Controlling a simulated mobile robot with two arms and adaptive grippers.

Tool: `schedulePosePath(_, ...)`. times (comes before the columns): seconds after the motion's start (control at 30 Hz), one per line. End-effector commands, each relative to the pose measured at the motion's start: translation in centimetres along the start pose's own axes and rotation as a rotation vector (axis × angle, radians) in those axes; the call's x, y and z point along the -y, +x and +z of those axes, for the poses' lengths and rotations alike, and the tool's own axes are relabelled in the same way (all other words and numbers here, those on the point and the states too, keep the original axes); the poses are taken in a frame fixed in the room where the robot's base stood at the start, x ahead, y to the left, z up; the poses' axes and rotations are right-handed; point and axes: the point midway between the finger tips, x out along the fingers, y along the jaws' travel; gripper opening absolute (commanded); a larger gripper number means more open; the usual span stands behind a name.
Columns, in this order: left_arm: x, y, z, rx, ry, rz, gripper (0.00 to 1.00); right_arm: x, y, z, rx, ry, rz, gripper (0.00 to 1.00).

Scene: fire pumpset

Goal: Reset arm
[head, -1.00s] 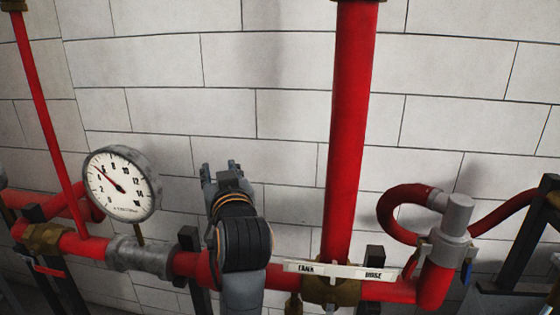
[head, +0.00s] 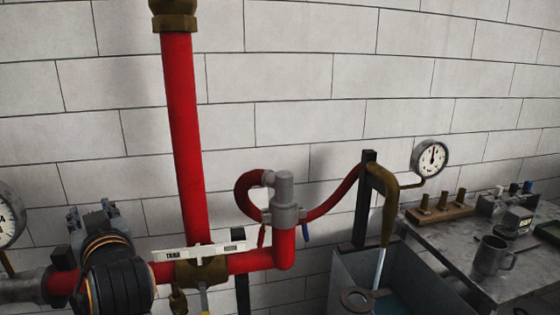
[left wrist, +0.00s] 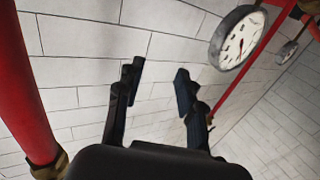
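My left gripper (head: 93,212) is at the lower left of the head view, in front of the red horizontal pipe and the white brick wall. My black arm covers part of that pipe. In the left wrist view, my left gripper (left wrist: 158,92) has its two dark fingers spread apart with nothing between them; the wall lies beyond. A round white gauge (left wrist: 238,38) shows to the right of the fingers and a red pipe (left wrist: 24,95) to their left. My right gripper is in neither view.
A red vertical pipe (head: 183,140) meets the horizontal pipe (head: 250,261) beside a white label plate (head: 196,253). A grey valve (head: 284,198) stands to its right. Farther right are an open tank (head: 345,270), a second gauge (head: 431,157) and a grey table (head: 445,255) with a mug (head: 494,256).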

Motion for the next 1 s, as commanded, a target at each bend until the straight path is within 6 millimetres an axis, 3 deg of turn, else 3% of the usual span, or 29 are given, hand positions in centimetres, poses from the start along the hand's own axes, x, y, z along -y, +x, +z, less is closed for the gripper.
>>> schedulePosePath(0.1,-0.3,-0.1,2.3,0.043,0.031,0.026,0.38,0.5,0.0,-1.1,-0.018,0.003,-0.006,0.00)
schedulePosePath(0.37,-0.8,-1.0,8.0,0.151,0.102,0.099,0.38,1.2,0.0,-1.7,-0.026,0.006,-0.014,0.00)
schedulePosePath(0.63,-0.8,-4.0,17.7,0.353,0.226,0.230,0.38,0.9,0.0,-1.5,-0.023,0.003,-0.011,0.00)
schedulePosePath(0.77,0.1,-7.7,24.8,0.519,0.319,0.335,0.38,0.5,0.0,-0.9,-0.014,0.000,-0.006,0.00)
schedulePosePath(0.9,2.1,-13.8,32.2,0.730,0.423,0.470,0.38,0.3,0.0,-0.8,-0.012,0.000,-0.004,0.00)
schedulePosePath(1.0,3.6,-17.7,35.7,0.851,0.476,0.548,0.38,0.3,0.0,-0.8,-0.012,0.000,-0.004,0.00)
